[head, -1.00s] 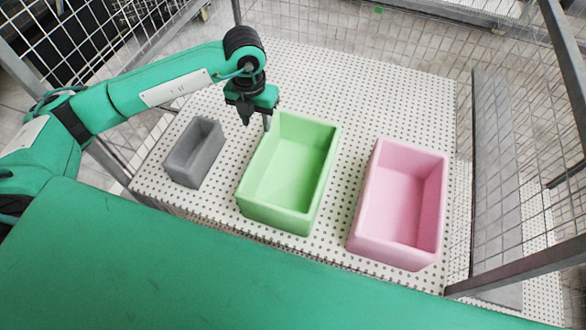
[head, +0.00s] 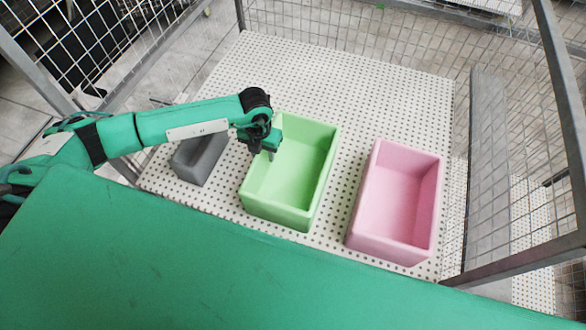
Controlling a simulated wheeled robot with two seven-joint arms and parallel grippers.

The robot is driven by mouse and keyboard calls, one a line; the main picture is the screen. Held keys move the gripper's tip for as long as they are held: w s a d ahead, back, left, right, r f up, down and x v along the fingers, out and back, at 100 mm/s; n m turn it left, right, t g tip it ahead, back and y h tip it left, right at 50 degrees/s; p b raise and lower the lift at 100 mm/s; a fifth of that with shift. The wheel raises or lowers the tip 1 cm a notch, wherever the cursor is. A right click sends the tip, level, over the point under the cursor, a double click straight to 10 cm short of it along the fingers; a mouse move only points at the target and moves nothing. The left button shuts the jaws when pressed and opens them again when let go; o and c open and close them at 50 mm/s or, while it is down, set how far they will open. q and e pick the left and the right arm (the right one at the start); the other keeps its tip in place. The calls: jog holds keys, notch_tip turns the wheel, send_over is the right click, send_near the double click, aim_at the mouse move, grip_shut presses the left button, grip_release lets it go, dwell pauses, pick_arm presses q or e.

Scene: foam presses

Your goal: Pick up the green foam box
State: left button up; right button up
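The green foam box (head: 291,177) is an open-topped, light green box standing upright on the perforated white table (head: 340,80), in the middle of the head view. My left gripper (head: 268,155) is at the box's left wall, near its upper left part, with its fingers pointing down. The fingers are small and partly hidden by the gripper body, so I cannot tell whether they are open or touching the wall. My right gripper is not in view.
A pink foam box (head: 398,204) stands to the right of the green one, with a gap between. A small grey box (head: 199,158) stands to the left, partly hidden by my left arm. Metal mesh fencing (head: 500,150) bounds the table. The table's far part is clear.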

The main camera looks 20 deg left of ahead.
pick_arm(q)
jog(key=shift+f, duration=0.15)
jog(key=shift+c, duration=0.2)
grip_shut()
